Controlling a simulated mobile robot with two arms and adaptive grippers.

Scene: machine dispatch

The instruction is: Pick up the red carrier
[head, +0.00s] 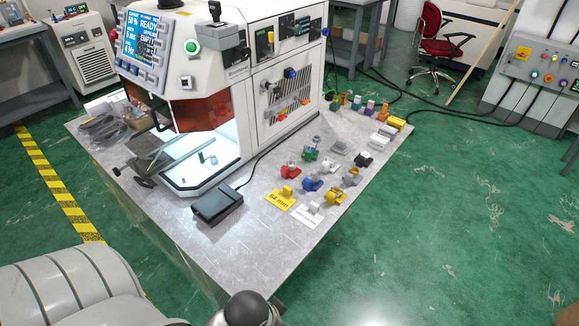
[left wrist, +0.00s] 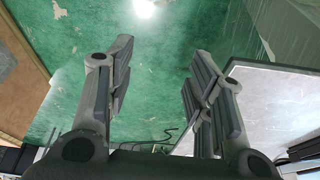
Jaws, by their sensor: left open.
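The red carrier (head: 290,171) sits on the grey table (head: 262,236), to the right of the machine and next to a green one (head: 310,153) and a blue one (head: 312,184). My left gripper (left wrist: 155,82) shows in the left wrist view with its two fingers wide apart and nothing between them. Green floor lies beyond the fingers, and the red carrier is not in that view. I cannot make out the left gripper's fingers in the head view. My right gripper is in neither view.
A white machine (head: 218,70) stands on the table's left part. A black pedal-like box (head: 217,204) with a cable lies in front of it. Yellow (head: 281,199) and white (head: 307,213) cards lie near the carriers. Several coloured parts line the far right edge. The table's near corner is clear.

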